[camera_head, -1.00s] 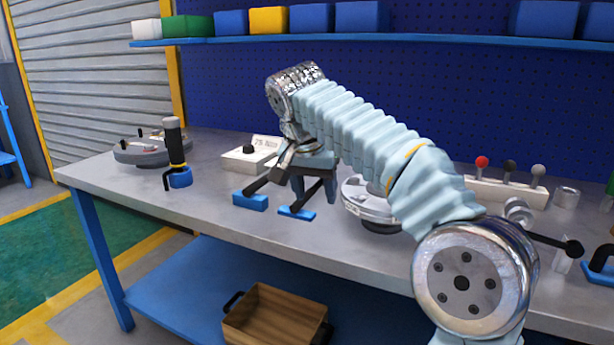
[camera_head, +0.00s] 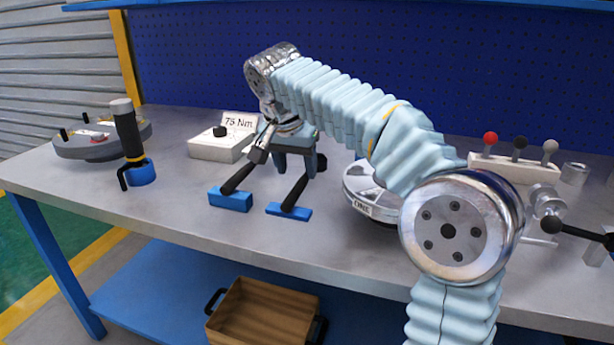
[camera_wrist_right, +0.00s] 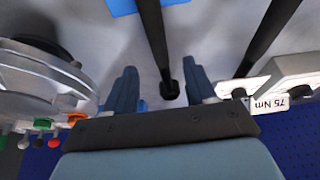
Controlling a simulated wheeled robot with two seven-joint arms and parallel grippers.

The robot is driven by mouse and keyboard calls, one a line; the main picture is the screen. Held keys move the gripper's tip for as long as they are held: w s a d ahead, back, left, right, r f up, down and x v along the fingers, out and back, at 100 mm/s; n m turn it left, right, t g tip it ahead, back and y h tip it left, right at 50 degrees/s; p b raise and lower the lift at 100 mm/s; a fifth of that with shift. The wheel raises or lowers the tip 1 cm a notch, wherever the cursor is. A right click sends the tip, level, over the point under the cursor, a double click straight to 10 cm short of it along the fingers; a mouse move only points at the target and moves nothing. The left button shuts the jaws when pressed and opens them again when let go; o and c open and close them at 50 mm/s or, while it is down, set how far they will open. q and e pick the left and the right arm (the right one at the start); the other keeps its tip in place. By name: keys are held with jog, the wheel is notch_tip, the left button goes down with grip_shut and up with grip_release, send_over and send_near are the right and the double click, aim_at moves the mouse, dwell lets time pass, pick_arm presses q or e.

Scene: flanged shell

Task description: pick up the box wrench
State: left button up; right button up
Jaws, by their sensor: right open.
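Two long tools with black handles slope down to blue rests on the bench. I cannot tell for sure which is the box wrench. The right-hand tool (camera_head: 296,191) lies below my right gripper (camera_head: 296,168). The left-hand tool (camera_head: 238,178) has a bright metal part near its upper end. In the right wrist view my open right gripper (camera_wrist_right: 163,88) has the dark end of one rod (camera_wrist_right: 154,38) between its fingers, which do not appear to touch it. The other tool's black rod (camera_wrist_right: 268,38) passes outside the fingers. My left gripper is not in view.
A white box (camera_head: 215,149) with a "75 Nm" sign (camera_head: 238,122) stands behind the tools. A round flanged part (camera_head: 368,200) is close on the right, partly behind my arm. An upright black-handled tool (camera_head: 128,135) and a round plate (camera_head: 85,148) stand left. The bench front (camera_head: 180,212) is clear.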

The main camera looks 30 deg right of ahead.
aim_at(301, 180)
jog(key=x, duration=0.5)
jog(key=shift+w+d+f, duration=0.2)
jog(key=shift+w+d, duration=0.1)
jog(key=shift+r, duration=0.1)
grip_shut()
